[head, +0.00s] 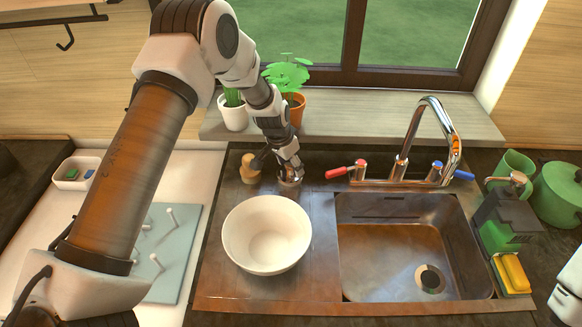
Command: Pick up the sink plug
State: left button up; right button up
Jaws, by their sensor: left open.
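My left gripper (281,168) reaches down behind the white bowl, over the back of the counter left of the tap. It is open. A small round, metallic-looking piece (290,182) sits right under its fingertips, partly covered by them; it may be the sink plug, but it is too small to tell. The sink (385,250) is to the right, with a round drain (430,279) in its floor. Only a white part of my right arm shows at the lower right edge; its gripper is out of view.
A white bowl (267,234) stands close in front of my left gripper. A small wooden object (249,170) is just left of it. Potted plants (233,112) stand on the sill behind. The tap (401,168) rises behind the sink. A soap dispenser (506,222) and yellow sponge (511,273) are right.

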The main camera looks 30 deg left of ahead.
pick_arm(q)
jog(key=shift+w+f, duration=0.2)
jog(key=shift+f, duration=0.15)
jog(key=shift+s+r, duration=0.15)
jog(key=shift+s, duration=0.05)
jog(key=shift+c, duration=0.2)
jog(key=shift+s, duration=0.15)
jog(key=c, duration=0.6)
grip_shut()
jog(key=shift+d, duration=0.1)
